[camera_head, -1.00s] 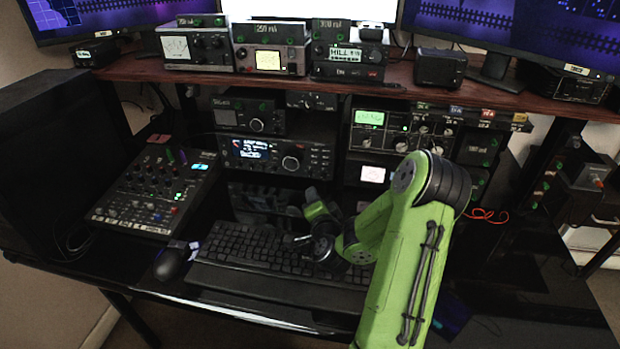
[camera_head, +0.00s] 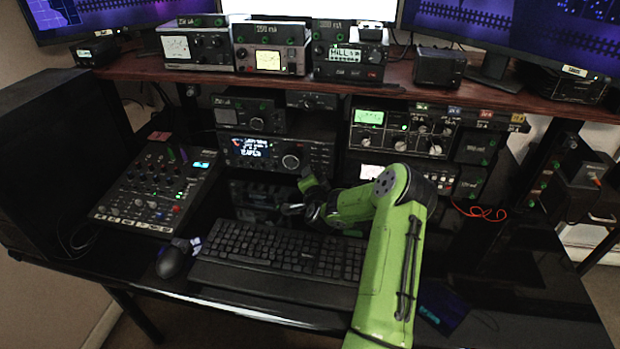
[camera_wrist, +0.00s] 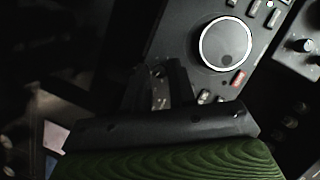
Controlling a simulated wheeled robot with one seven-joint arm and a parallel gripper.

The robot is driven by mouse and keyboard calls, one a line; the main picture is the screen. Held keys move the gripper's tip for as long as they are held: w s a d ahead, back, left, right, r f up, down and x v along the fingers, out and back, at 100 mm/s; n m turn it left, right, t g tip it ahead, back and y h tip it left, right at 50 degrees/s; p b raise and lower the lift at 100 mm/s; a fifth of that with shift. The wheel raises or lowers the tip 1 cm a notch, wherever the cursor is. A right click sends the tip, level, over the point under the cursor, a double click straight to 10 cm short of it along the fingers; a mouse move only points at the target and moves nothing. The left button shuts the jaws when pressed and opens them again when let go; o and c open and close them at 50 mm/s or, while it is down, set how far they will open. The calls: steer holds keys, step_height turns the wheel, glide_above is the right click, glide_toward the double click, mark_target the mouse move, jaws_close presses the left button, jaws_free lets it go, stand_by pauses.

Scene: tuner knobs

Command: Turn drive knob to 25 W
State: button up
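My gripper (camera_head: 288,209) hangs above the back edge of the keyboard, in front of the radio with the blue display (camera_head: 256,148). In the wrist view, its two dark fingers (camera_wrist: 158,76) stand apart with a narrow gap, and I see nothing held. Up and right of the fingers there is a large round knob with a pale ring (camera_wrist: 226,45), apart from them; it looks like the radio's big knob (camera_head: 291,161). The tuner with the green-lit meter (camera_head: 369,117) has several knobs, right of the radio. I cannot read which knob is drive or its setting.
The keyboard (camera_head: 270,258) lies below my arm, with a mouse (camera_head: 172,260) to its left. A mixer (camera_head: 150,190) stands at the left. The wooden shelf (camera_head: 430,88) overhangs the radios. A red cable (camera_head: 480,212) lies at the right.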

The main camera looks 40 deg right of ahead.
jaws_close()
steer(key=shift+r+p, duration=0.1)
steer(key=shift+p, duration=0.3)
